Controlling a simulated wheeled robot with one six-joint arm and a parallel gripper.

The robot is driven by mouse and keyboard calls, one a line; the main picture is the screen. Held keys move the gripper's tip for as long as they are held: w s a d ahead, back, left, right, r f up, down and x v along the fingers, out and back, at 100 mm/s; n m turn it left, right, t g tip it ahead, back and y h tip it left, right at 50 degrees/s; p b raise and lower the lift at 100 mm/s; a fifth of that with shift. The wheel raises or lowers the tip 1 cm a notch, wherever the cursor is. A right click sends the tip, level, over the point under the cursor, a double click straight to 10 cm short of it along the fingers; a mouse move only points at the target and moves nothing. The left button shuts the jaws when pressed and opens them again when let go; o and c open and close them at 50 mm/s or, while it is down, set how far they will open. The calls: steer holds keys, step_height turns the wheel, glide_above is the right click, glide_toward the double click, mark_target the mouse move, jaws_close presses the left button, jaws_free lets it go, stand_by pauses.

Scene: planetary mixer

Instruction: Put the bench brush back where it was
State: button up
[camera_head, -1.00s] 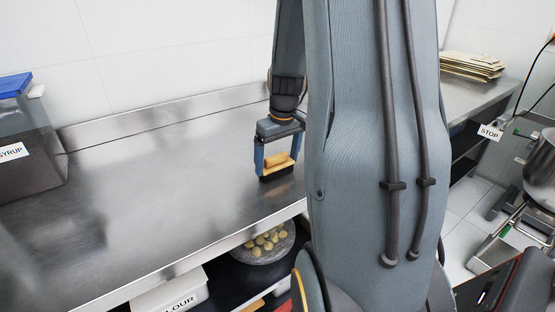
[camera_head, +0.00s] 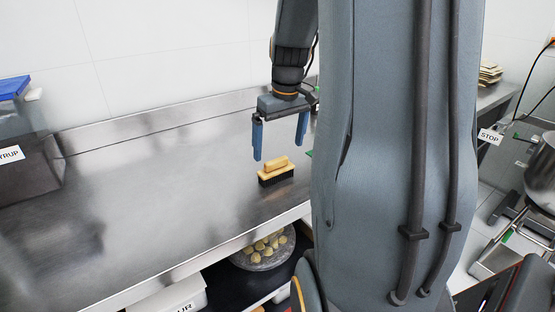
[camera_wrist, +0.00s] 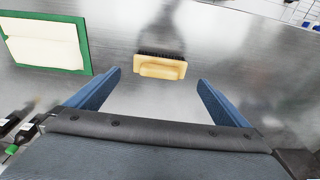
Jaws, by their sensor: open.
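The bench brush (camera_head: 276,172) stands on the steel worktop (camera_head: 150,200) with its dark bristles down and its pale wooden handle up. It also shows in the wrist view (camera_wrist: 161,67), beyond the fingertips and between their lines. My gripper (camera_head: 279,151) is open and empty, with its two blue fingers above and behind the brush, apart from it. In the wrist view both fingers of my gripper (camera_wrist: 158,78) show with a clear gap between them.
A syrup container (camera_head: 25,170) with a blue lid stands at the left. A green-edged board with a pale sheet (camera_wrist: 45,42) lies at the left of the wrist view. A bowl of dough balls (camera_head: 262,258) is on the shelf below. The worktop left of the brush is clear.

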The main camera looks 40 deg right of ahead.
step_height(320, 180, up, 4)
steer(key=shift+n+g, duration=0.3)
steer(key=shift+g, duration=0.2)
steer(key=s+a+f, duration=0.3)
steer(key=a+f, duration=0.1)
steer(key=a, duration=0.3)
steer(key=s+a+f, duration=0.3)
steer(key=a+f, duration=0.1)
steer(key=a, duration=0.4)
steer(key=s+a+f, duration=0.3)
steer(key=a+f, duration=0.1)
steer(key=a, duration=0.4)
steer(key=shift+s+f, duration=0.25)
steer(key=shift+s, duration=0.05)
steer(key=shift+s+a+f, duration=0.25)
steer(key=shift+s, duration=0.05)
